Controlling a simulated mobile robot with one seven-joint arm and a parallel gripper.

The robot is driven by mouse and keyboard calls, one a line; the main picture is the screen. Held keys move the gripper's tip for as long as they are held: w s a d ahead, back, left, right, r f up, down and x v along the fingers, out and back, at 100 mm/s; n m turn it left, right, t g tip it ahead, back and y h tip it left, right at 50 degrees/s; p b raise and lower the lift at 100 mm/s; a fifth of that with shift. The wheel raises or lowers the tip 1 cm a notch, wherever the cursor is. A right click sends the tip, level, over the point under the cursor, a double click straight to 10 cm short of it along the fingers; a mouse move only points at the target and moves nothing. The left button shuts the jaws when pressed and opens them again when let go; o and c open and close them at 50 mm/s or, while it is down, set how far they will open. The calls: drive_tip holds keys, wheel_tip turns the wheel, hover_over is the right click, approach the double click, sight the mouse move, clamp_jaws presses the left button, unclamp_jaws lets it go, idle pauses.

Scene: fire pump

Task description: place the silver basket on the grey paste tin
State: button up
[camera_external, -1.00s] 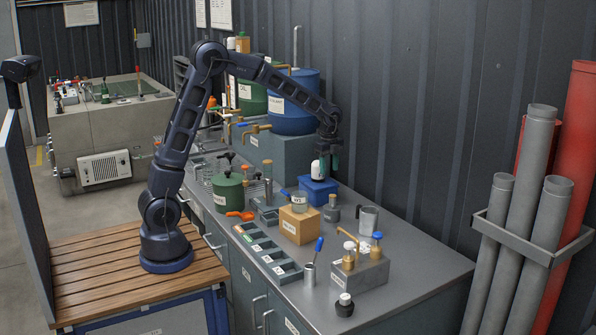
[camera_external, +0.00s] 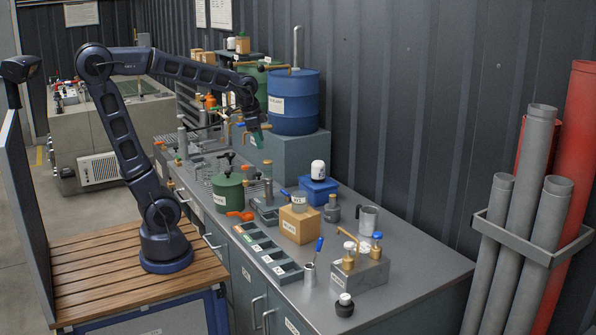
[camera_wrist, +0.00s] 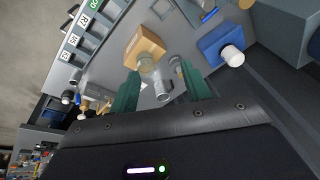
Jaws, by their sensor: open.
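The silver basket appears to be the pale metal cylinder with a side handle (camera_external: 368,219), upright on the bench; in the wrist view it shows between the fingers (camera_wrist: 162,91), farther off. The grey paste tin seems to be the short grey pot with a brownish knob on top (camera_external: 332,211), left of the basket and apart from it. In the wrist view it is small and partly hidden (camera_wrist: 176,64). My gripper (camera_external: 256,139) is open and empty, in the air in front of the blue drum, well away from both. Its green fingers show in the wrist view (camera_wrist: 158,95).
A tan box with a labelled jar (camera_external: 299,225) stands left of the tin. A blue bin with a white bottle (camera_external: 319,191) is behind it. The valve block (camera_external: 360,275) stands in front of the basket. The blue drum (camera_external: 293,100) rises near my gripper. The right bench end is clear.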

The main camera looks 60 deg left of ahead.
drive_tip(key=s+a+f+n+t, duration=0.1)
drive_tip(key=s+n, duration=0.5)
drive_tip(key=s, duration=0.8)
drive_tip(key=shift+s+a+f+t, duration=0.3)
drive_tip(key=shift+s+a+f, duration=0.1)
drive_tip(key=shift+f, duration=0.15)
